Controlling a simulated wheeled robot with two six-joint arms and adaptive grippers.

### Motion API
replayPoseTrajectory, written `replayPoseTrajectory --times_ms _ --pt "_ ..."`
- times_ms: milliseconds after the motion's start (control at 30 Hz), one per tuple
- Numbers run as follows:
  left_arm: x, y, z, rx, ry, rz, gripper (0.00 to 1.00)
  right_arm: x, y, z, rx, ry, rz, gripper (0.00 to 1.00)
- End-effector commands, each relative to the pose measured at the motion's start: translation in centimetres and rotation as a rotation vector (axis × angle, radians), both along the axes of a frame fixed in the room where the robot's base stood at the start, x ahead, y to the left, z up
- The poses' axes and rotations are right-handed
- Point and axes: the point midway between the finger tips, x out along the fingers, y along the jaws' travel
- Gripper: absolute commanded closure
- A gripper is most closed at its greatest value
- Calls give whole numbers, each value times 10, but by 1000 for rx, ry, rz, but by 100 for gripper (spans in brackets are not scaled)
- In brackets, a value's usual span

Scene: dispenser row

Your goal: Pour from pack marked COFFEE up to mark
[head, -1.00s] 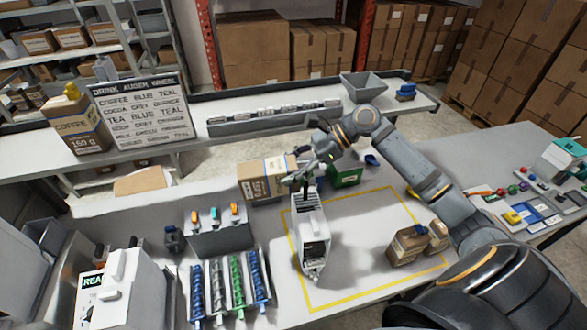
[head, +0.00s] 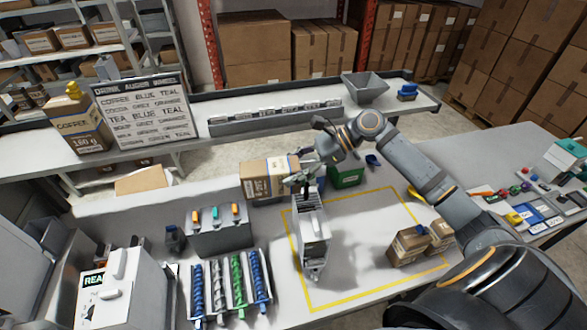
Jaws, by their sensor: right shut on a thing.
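A brown pack (head: 255,171) with a white label hangs at the back left of the white dispenser (head: 312,240); it looks tilted, and its label is too small to read. My right gripper (head: 301,179) is shut on it at its right side, just above the dispenser's back end. The dispenser's open top faces up; its fill level and any mark cannot be made out. A larger pack marked COFFEE (head: 79,124) with a yellow top stands on the back shelf at left. My left gripper is out of view.
A sign board (head: 146,112) stands beside the COFFEE pack. Several coloured augers (head: 237,285) lie in a rack left of the dispenser. A green box (head: 348,175) is behind the dispenser.

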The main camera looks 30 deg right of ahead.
Motion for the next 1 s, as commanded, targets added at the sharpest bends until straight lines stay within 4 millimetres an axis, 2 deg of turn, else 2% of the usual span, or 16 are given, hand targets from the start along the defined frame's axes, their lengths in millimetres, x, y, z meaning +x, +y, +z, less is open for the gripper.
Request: replayPoseTrajectory --times_ms 1000 --pt "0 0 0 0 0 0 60 -1 -3 -4 58 -20 1 95"
